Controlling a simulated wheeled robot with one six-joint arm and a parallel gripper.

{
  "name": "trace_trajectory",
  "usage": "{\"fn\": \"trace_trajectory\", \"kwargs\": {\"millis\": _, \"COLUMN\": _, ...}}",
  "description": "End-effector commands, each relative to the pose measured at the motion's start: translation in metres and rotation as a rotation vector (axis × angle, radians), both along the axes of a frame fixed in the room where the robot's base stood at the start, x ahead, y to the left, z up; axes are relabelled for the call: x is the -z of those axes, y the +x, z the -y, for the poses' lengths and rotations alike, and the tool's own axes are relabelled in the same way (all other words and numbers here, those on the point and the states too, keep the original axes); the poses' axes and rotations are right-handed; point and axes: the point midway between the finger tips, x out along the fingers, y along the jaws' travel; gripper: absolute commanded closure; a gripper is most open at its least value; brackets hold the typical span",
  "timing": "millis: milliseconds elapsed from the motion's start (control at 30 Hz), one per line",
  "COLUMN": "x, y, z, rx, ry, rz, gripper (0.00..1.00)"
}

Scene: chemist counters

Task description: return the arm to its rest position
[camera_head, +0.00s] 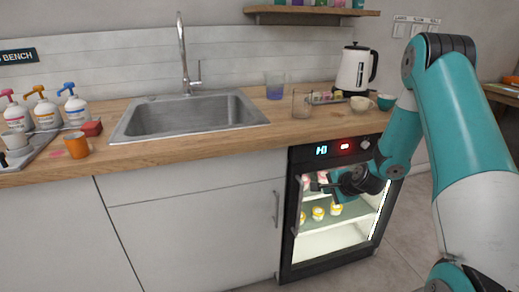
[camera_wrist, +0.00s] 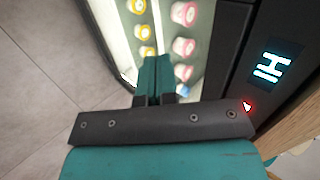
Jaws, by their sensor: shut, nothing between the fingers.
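My teal arm (camera_head: 470,130) reaches in from the right, bent over the counter's front edge and down to the small lit fridge. My gripper (camera_head: 318,183) is in front of the upper part of the fridge (camera_head: 335,242). In the wrist view its teal fingers (camera_wrist: 154,72) are together with nothing between them. Beyond them are yellow-topped cups (camera_wrist: 145,32) and pink-topped cups (camera_wrist: 183,45) in the fridge. I cannot tell whether the fingertips touch anything.
The wooden counter (camera_head: 230,140) holds a sink (camera_head: 190,115), several pump bottles (camera_head: 45,112), an orange cup (camera_head: 77,145), a glass beaker (camera_head: 301,103) and a white kettle (camera_head: 355,70). Grey floor (camera_wrist: 35,100) lies open beside the fridge.

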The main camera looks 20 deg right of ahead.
Motion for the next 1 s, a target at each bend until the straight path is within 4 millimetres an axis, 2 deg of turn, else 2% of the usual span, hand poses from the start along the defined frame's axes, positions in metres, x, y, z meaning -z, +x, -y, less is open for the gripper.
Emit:
{"fn": "trace_trajectory", "kwargs": {"millis": 133, "x": -0.004, "y": 0.001, "z": -0.003, "rx": -0.011, "ry": -0.002, "rz": -0.001, "gripper": 1.00}}
{"fn": "trace_trajectory", "kwargs": {"millis": 233, "x": -0.025, "y": 0.005, "z": -0.021, "rx": -0.085, "ry": -0.022, "rz": -0.009, "gripper": 1.00}}
{"fn": "trace_trajectory", "kwargs": {"millis": 267, "x": -0.036, "y": 0.006, "z": -0.031, "rx": -0.125, "ry": -0.032, "rz": -0.014, "gripper": 1.00}}
{"fn": "trace_trajectory", "kwargs": {"millis": 367, "x": -0.083, "y": 0.007, "z": -0.079, "rx": -0.316, "ry": -0.085, "rz": -0.035, "gripper": 1.00}}
{"fn": "trace_trajectory", "kwargs": {"millis": 467, "x": -0.137, "y": -0.006, "z": -0.139, "rx": -0.565, "ry": -0.157, "rz": -0.060, "gripper": 1.00}}
{"fn": "trace_trajectory", "kwargs": {"millis": 500, "x": -0.158, "y": -0.015, "z": -0.162, "rx": -0.667, "ry": -0.187, "rz": -0.069, "gripper": 1.00}}
{"fn": "trace_trajectory", "kwargs": {"millis": 567, "x": -0.188, "y": -0.034, "z": -0.196, "rx": -0.823, "ry": -0.235, "rz": -0.079, "gripper": 1.00}}
{"fn": "trace_trajectory", "kwargs": {"millis": 600, "x": -0.207, "y": -0.048, "z": -0.218, "rx": -0.930, "ry": -0.268, "rz": -0.083, "gripper": 1.00}}
{"fn": "trace_trajectory", "kwargs": {"millis": 667, "x": -0.236, "y": -0.074, "z": -0.248, "rx": -1.091, "ry": -0.320, "rz": -0.088, "gripper": 1.00}}
{"fn": "trace_trajectory", "kwargs": {"millis": 733, "x": -0.267, "y": -0.111, "z": -0.278, "rx": -1.283, "ry": -0.385, "rz": -0.088, "gripper": 1.00}}
{"fn": "trace_trajectory", "kwargs": {"millis": 833, "x": -0.305, "y": -0.168, "z": -0.309, "rx": -1.551, "ry": -0.476, "rz": -0.084, "gripper": 1.00}}
{"fn": "trace_trajectory", "kwargs": {"millis": 900, "x": -0.325, "y": -0.205, "z": -0.322, "rx": -1.717, "ry": -0.535, "rz": -0.078, "gripper": 1.00}}
{"fn": "trace_trajectory", "kwargs": {"millis": 1000, "x": -0.343, "y": -0.247, "z": -0.328, "rx": -1.900, "ry": -0.599, "rz": -0.071, "gripper": 1.00}}
